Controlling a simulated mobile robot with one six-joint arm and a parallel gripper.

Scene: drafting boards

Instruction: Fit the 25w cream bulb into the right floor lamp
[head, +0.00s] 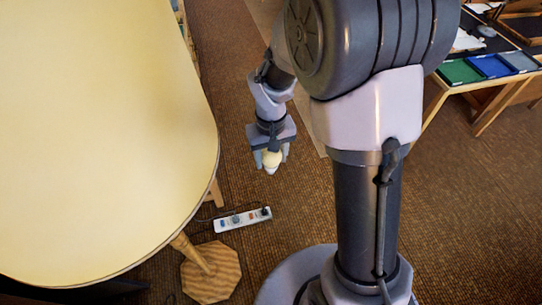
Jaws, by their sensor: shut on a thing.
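My gripper (270,160) is in the middle of the head view, pointing down above the brown carpet. It is shut on a small cream bulb (272,158), which sits between the fingers with its paler end downward. Any wattage mark on the bulb is too small to read.
A desk with green and blue trays (490,66) stands at upper right.

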